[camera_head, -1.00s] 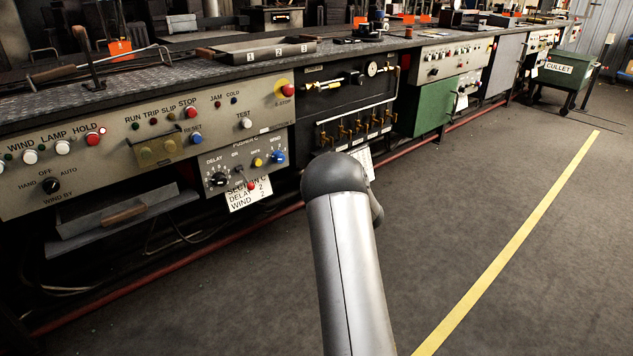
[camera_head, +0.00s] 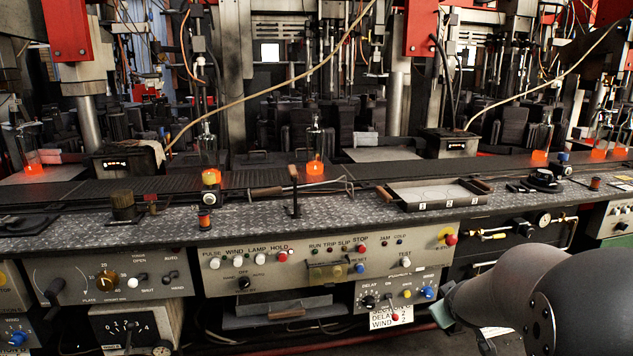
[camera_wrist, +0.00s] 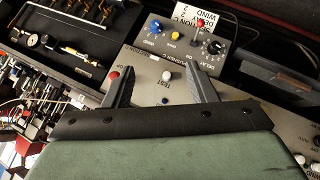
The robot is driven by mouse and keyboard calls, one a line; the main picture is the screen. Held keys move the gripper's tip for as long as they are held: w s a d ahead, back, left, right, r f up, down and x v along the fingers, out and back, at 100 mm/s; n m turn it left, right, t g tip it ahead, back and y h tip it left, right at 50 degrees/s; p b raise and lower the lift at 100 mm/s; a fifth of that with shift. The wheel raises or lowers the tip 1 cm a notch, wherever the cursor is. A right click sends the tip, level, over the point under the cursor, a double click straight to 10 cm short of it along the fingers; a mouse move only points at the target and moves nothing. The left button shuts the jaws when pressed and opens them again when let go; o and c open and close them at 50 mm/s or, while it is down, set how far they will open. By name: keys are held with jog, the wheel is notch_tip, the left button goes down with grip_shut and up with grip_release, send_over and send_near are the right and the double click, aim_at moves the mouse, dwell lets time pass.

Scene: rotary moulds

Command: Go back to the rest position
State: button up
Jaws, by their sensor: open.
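My gripper (camera_wrist: 163,88) shows in the wrist view with its two dark fingers spread apart and nothing between them. Behind the gap is the control panel (camera_wrist: 145,72), with a white button, a blue button and a red-tipped lever. The panel looks turned over in this view. I cannot tell the exact gap between the fingertips and the panel.
A long bench with a tread-plate top (camera_head: 330,212) runs across the head view. It carries a three-numbered tray (camera_head: 437,206) and an upright lever (camera_head: 294,190). Glowing orange glass (camera_head: 315,167) stands along the conveyor behind.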

jog(key=s+a+r+m+g+y+p, duration=0.1)
jog(key=s+a+r+g+p, duration=0.2)
jog(key=s, duration=0.6)
jog(key=s+a+r+m+g+y+p, duration=0.1)
jog(key=s+a+r+g+p, duration=0.2)
jog(key=s, duration=0.7)
jog(key=s+a+r+m+g+y+p, duration=0.1)
jog(key=s+a+r+m+g+p, duration=0.1)
jog(key=s+a+r+p, duration=0.5)
jog(key=s+a, duration=0.3)
jog(key=shift+r+g, duration=0.25)
jog(key=shift+g, duration=0.15)
